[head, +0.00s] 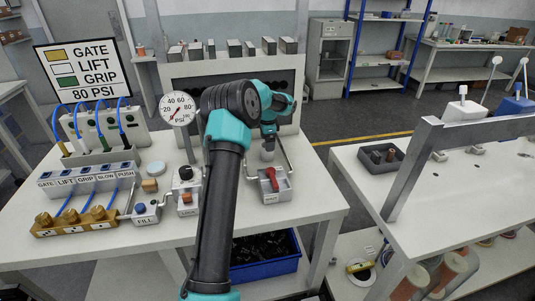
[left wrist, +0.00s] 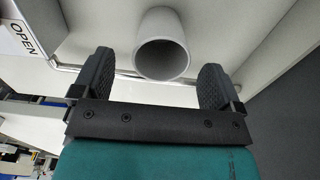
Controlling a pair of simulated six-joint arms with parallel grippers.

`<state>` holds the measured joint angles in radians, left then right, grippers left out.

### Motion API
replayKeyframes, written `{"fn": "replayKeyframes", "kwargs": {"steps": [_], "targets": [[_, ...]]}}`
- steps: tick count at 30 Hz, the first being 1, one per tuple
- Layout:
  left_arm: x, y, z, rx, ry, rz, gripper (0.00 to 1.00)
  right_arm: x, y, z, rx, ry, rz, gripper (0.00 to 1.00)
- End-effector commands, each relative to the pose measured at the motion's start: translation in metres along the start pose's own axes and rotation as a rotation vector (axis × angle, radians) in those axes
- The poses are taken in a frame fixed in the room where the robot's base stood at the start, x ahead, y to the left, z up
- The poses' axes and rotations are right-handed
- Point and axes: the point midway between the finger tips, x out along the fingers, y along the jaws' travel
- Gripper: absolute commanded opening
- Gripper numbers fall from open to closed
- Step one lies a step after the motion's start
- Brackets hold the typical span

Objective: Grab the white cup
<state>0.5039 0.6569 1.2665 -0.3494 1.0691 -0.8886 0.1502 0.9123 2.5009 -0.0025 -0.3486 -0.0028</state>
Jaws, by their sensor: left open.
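The white cup (left wrist: 163,45) looks pale grey in the left wrist view, at the top middle, with its round open mouth facing the camera. My left gripper (left wrist: 153,78) is open, with one dark ridged finger on each side of the cup, and I see a gap between the cup and each finger. In the head view the left arm reaches up the middle, over the table, and its wrist largely hides the fingers. A small pale shape shows below the wrist there, too small to name surely. My right gripper is in neither view.
A valve box with a red handle (head: 271,181) stands just below the wrist in the head view. A pressure gauge (head: 178,109) stands left of the arm. A blue bin (head: 265,268) sits under the table. An OPEN label (left wrist: 22,38) shows in the left wrist view.

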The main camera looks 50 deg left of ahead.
Motion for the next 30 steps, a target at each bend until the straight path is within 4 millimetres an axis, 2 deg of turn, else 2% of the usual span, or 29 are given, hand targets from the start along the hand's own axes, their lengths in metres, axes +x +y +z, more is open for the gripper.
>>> {"fn": "replayKeyframes", "kwargs": {"steps": [7,11,26,30], "targets": [[0.034,-0.001,0.000,0.000,-0.002,0.004,0.92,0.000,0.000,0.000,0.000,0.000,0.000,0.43],[0.045,-0.001,-0.001,0.000,-0.001,0.002,0.92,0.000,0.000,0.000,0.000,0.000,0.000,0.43],[0.047,-0.001,-0.001,0.000,-0.001,0.001,0.92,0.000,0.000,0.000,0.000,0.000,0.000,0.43],[0.047,-0.001,-0.001,0.000,-0.001,0.001,0.80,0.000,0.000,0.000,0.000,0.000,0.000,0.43]]}}
